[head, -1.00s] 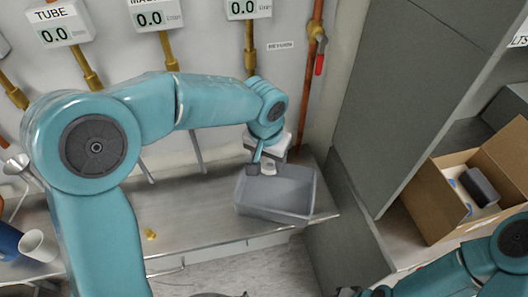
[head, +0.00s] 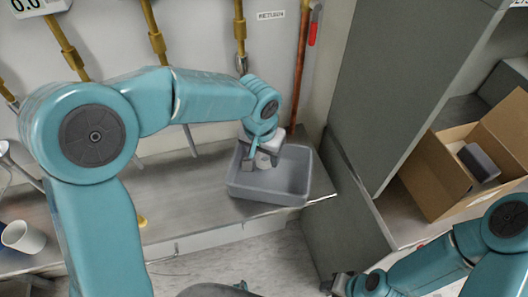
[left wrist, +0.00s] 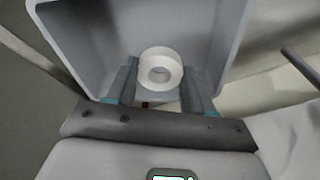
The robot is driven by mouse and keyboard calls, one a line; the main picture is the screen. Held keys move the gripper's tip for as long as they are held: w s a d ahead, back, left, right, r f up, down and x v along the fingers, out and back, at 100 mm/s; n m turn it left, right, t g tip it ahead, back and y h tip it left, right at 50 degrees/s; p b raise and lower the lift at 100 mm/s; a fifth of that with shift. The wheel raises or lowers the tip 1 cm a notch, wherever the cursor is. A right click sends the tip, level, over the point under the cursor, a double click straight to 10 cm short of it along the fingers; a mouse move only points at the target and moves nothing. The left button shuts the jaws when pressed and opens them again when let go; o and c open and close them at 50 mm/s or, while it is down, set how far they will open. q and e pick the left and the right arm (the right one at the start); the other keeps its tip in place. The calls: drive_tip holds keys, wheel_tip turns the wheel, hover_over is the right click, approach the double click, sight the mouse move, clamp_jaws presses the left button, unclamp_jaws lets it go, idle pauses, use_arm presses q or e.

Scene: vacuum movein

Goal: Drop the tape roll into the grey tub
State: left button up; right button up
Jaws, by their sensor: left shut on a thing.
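The white tape roll (left wrist: 147,73) sits between the fingers of my left gripper (left wrist: 160,88) in the left wrist view. My left gripper (head: 262,164) is shut on the roll and points down over the left part of the grey tub (head: 268,196). In the head view the roll (head: 263,160) is partly hidden by the fingers. The tub's inside (left wrist: 85,40) shows behind the roll in the left wrist view. My right gripper (head: 336,285) is at the bottom of the head view, away from the tub; its finger opening is unclear.
The tub stands on a metal shelf (head: 190,215) against a wall with brass pipes. A white cup (head: 22,237) and a small yellow item (head: 142,221) are to the left. A tall grey cabinet (head: 400,90) and an open cardboard box (head: 425,180) are to the right.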

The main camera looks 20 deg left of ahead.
use_arm(q)
drive_tip(key=o, duration=1.1)
drive_tip(key=r, duration=0.5)
drive_tip(key=s+r, duration=0.1)
drive_tip(key=r, duration=0.4)
drive_tip(key=s+r, duration=0.1)
drive_tip(key=r, duration=0.5)
drive_tip(key=shift+s+a+r, duration=0.1)
drive_tip(key=shift+s+a, duration=0.05)
drive_tip(key=shift+s, duration=0.05)
